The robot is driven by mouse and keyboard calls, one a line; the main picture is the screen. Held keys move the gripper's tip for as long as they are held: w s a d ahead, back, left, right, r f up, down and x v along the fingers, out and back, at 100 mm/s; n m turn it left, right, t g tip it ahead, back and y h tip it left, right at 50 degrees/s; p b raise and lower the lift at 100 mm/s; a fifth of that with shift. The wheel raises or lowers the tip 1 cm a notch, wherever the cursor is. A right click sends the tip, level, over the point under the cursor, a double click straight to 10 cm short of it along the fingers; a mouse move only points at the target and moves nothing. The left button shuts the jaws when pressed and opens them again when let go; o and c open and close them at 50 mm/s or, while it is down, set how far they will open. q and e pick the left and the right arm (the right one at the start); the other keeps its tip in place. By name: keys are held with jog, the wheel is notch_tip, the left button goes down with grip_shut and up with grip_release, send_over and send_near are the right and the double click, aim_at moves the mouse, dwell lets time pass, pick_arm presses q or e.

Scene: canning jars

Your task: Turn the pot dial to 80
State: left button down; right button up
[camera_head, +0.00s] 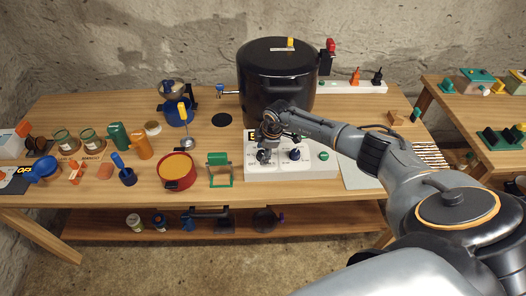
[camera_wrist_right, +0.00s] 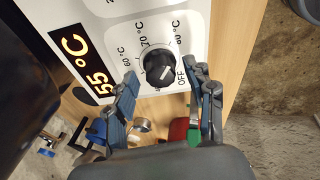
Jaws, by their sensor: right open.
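The black pot dial (camera_wrist_right: 160,67) sits on the white control panel (camera_head: 290,174), in front of the large black pot (camera_head: 275,85). In the wrist view its face carries 60, 70 and 80 °C labels and OFF. A white mark shows on the dial, but which label it points to is hard to tell. An orange display (camera_wrist_right: 75,58) reads 55 °C. My right gripper (camera_wrist_right: 162,82) is open, its two fingers apart on either side of the dial in the picture; contact cannot be told. In the head view the right gripper (camera_head: 266,150) partly hides the dial. My left gripper is not in view.
A second dark knob (camera_head: 295,154) and a green button (camera_head: 324,156) are on the panel. A green frame (camera_head: 219,170) and a red pot (camera_head: 177,170) stand left of it. Jars and bottles crowd the table's left side. A power strip (camera_head: 345,87) lies behind.

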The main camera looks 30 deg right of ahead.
jog(key=v, duration=1.2)
jog(key=shift+w, duration=0.1)
